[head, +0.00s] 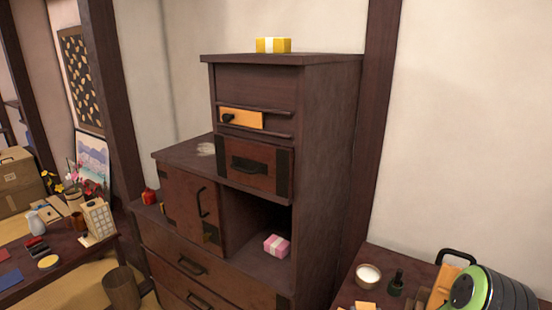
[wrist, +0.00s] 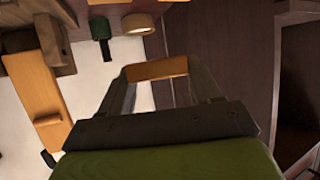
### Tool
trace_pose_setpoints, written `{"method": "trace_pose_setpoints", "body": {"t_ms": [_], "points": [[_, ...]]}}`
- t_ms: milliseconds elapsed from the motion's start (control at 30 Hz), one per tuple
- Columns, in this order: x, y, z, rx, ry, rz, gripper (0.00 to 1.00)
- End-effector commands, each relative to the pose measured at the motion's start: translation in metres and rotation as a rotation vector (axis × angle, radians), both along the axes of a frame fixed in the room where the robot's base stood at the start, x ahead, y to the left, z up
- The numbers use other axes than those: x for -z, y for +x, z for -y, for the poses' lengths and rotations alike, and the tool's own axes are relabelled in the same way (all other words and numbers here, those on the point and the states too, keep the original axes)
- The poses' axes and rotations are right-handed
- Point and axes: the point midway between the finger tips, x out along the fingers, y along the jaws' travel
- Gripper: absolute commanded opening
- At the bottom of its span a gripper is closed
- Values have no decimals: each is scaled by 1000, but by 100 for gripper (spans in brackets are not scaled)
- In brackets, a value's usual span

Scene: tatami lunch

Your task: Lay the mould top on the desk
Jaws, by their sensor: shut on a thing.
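My gripper (wrist: 157,80) is shut on a light wooden piece (wrist: 157,69), which shows between its dark fingertips in the wrist view. I take this piece to be the mould top; only a narrow face of it shows. In the head view my gripper (head: 456,258) is at the lower right, over the desk (head: 340,296). My green wrist hides part of the desk there. A wooden piece (head: 445,284) shows beside my gripper, and I cannot tell which piece it is. Whether the held piece touches the desk is not clear.
A white candle (head: 368,276) and a dark bottle (head: 396,284) stand on the desk left of my gripper. An orange plank (wrist: 42,95) lies at the left of the wrist view. A tall dark cabinet (head: 330,170) stands beside the desk, with a pink box (head: 276,246) inside.

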Motion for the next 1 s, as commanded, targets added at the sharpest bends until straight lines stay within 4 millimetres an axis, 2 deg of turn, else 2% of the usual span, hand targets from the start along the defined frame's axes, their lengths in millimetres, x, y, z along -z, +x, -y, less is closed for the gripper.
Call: {"method": "trace_pose_setpoints", "body": {"t_ms": [33, 100, 300, 400, 567, 800, 933, 1000], "points": [[-1, 4, -21, -35, -1, -4, 19], [3, 6, -42, -64, 0, -2, 19], [13, 6, -91, -137, 2, -4, 19], [16, 5, -103, -155, 4, 0, 19], [18, 5, -109, -166, 1, 2, 19], [18, 5, -107, -165, -1, 2, 19], [16, 7, -93, -144, -6, 5, 19], [14, 8, -73, -108, -4, 6, 19]]}}
